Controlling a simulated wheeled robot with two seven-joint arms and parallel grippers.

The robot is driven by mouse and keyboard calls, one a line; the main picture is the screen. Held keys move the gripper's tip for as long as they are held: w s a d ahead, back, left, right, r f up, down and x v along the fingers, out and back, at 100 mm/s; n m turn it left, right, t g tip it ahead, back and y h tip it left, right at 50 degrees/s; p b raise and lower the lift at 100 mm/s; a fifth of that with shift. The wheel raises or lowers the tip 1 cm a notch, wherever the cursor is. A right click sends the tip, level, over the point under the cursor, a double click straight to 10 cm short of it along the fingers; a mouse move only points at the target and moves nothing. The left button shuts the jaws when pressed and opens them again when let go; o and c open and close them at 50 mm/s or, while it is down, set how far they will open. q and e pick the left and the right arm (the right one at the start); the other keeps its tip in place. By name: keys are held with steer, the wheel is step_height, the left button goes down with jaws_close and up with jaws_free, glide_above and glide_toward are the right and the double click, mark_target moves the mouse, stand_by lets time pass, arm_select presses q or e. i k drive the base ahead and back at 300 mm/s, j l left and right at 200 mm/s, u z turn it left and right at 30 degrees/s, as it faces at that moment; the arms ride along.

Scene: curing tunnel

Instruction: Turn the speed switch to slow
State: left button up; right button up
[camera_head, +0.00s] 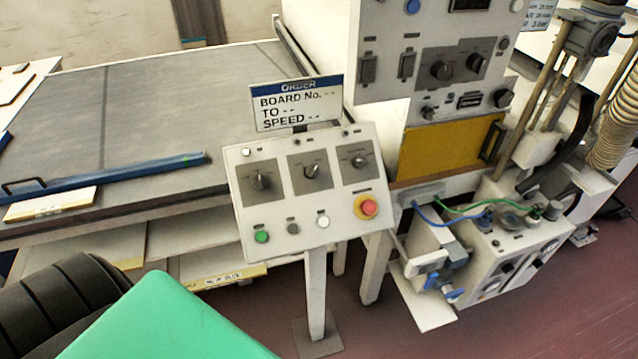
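A tilted white control panel (304,190) stands on a post in the middle of the camera_head view. It carries three dark rotary switches on grey plates: a left one (262,182), a middle one (311,171) and a right one (360,161). Their labels are too small to read, so I cannot tell which is the speed switch or how it is set. A sign (297,103) above the panel reads ORDER, BOARD No., TO and SPEED, with dashes after the last three. Neither of my grippers is in view.
The panel's lower part has a green button (262,237), a white button (323,222) and a red stop button (368,207). A taller cabinet (385,95) with more knobs stands behind, right. A conveyor bed (150,110) with a blue bar (110,176) is left.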

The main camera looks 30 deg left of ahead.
mark_target(261, 182)
steer(key=u, duration=1.4)
steer(key=k+l+u, duration=0.1)
steer(key=l+u, duration=0.15)
steer(key=l, duration=0.15)
